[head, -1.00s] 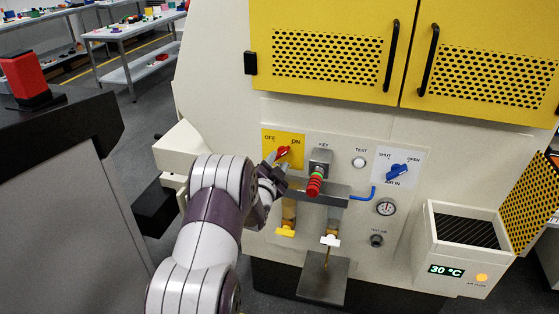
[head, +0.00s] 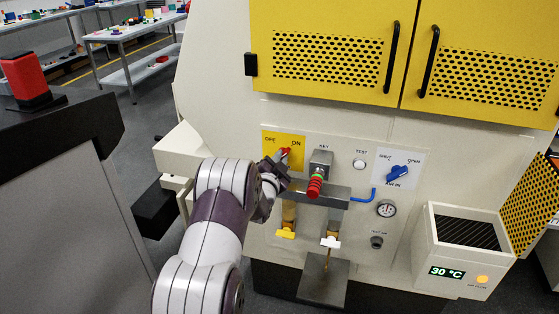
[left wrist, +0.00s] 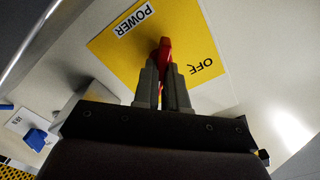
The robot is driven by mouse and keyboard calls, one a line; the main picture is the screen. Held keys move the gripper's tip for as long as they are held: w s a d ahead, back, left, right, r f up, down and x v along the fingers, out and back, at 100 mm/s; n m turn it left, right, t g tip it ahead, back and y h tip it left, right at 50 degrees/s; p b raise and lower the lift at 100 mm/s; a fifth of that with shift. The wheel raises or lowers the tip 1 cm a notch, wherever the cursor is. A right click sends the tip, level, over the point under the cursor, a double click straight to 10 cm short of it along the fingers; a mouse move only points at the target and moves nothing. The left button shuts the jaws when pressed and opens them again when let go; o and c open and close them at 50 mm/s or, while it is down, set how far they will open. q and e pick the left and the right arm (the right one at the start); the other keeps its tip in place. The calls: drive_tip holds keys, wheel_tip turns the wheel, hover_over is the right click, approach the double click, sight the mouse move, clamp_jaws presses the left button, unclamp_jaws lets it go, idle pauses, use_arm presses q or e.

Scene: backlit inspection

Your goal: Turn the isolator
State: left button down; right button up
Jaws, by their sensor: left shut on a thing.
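The isolator is a red handle (head: 286,151) on a yellow plate (head: 269,138) marked OFF and ON, on the machine's front panel. In the head view the handle stands nearly upright, its top towards ON. My left gripper (head: 282,160) reaches it from below and is shut on it. In the left wrist view the two grey fingers (left wrist: 165,80) lie on either side of the red handle (left wrist: 165,50), and the yellow plate (left wrist: 118,42) shows the words POWER and OFF. The lower part of the handle is hidden by the fingers. My right gripper is not in view.
Further right are a test button (head: 359,163), a blue knob (head: 398,172) and a gauge (head: 386,208). Yellow doors (head: 330,20) are above.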

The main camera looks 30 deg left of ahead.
use_arm(q)
drive_tip(key=n+b, duration=0.1)
drive_tip(key=n, duration=0.4)
drive_tip(key=shift+f+b, duration=0.1)
drive_tip(key=shift+b, duration=0.2)
drive_tip(key=n, duration=0.5)
drive_tip(key=shift+a+n+b, duration=0.1)
drive_tip(key=shift+n+b, duration=0.2)
drive_tip(key=shift+b, duration=0.05)
drive_tip(key=n, duration=0.3)
drive_tip(key=shift+n, duration=1.9)
drive_tip(key=c, duration=1.2)
unclamp_jaws()
